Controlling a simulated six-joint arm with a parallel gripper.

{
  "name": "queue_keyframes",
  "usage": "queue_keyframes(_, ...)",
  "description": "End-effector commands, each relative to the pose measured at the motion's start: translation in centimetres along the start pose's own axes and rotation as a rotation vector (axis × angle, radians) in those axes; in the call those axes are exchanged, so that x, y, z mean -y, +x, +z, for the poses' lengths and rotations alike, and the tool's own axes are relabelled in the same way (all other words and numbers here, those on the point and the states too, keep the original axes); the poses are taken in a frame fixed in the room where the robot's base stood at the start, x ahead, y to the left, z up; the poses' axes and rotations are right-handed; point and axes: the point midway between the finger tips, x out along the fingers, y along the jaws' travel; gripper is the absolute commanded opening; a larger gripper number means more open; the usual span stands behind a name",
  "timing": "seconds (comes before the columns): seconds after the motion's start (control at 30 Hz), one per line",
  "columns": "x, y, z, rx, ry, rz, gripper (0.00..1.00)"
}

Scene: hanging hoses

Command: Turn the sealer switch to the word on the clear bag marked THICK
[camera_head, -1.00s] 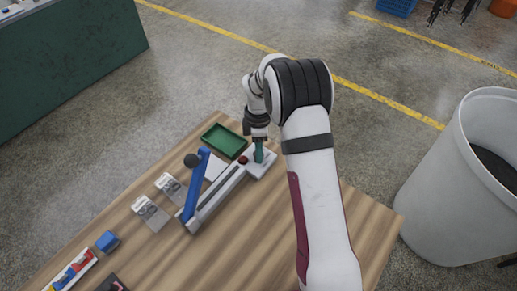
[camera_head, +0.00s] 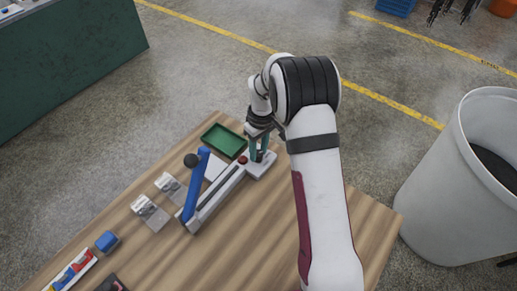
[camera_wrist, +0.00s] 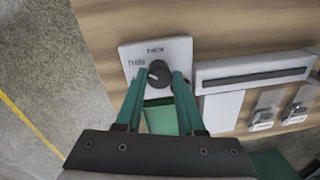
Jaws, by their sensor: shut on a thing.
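The sealer (camera_head: 215,198) is a long pale bar with a blue lever (camera_head: 196,186), angled across the table. Its black switch knob (camera_wrist: 159,72) sits on a white plate (camera_wrist: 180,48) at the bar's end in the wrist view. A white mark on the knob points toward the left. Small words stand at the plate's top and left, too small to read surely. My gripper (camera_wrist: 159,77) is shut on the knob, one green finger each side; it also shows in the head view (camera_head: 259,157). Two clear bags (camera_head: 150,213) (camera_head: 171,187) lie left of the sealer, their writing unreadable.
A green tray (camera_head: 224,141) lies behind the sealer, close to my gripper. A red button (camera_head: 243,160) is beside the switch plate. A blue block (camera_head: 107,241) lies at the left. The wooden table's right side is bare beneath my arm. A large grey bin (camera_head: 452,185) stands at the right.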

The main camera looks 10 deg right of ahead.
Motion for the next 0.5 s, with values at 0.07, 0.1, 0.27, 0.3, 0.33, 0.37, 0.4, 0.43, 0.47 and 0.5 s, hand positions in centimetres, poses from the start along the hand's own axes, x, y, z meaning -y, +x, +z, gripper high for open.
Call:
queue_keyframes(0.07, -0.05, -0.10, -0.11, -0.009, 0.068, 0.002, 0.00)
queue_keyframes(0.1, -0.06, -0.10, -0.12, -0.011, 0.106, 0.002, 0.00)
queue_keyframes(0.27, -0.05, -0.10, -0.07, -0.020, 0.256, 0.002, 0.00)
queue_keyframes(0.3, -0.05, -0.10, -0.06, -0.022, 0.294, 0.002, 0.00)
queue_keyframes(0.33, -0.05, -0.10, -0.07, -0.024, 0.323, 0.002, 0.00)
queue_keyframes(0.37, -0.06, -0.11, -0.08, -0.027, 0.351, 0.002, 0.00)
queue_keyframes(0.4, -0.07, -0.12, -0.09, -0.030, 0.389, 0.002, 0.00)
queue_keyframes(0.43, -0.07, -0.13, -0.09, -0.032, 0.417, 0.002, 0.00)
queue_keyframes(0.47, -0.06, -0.13, -0.09, -0.034, 0.445, 0.002, 0.00)
queue_keyframes(0.5, -0.05, -0.13, -0.09, -0.036, 0.483, 0.002, 0.00)
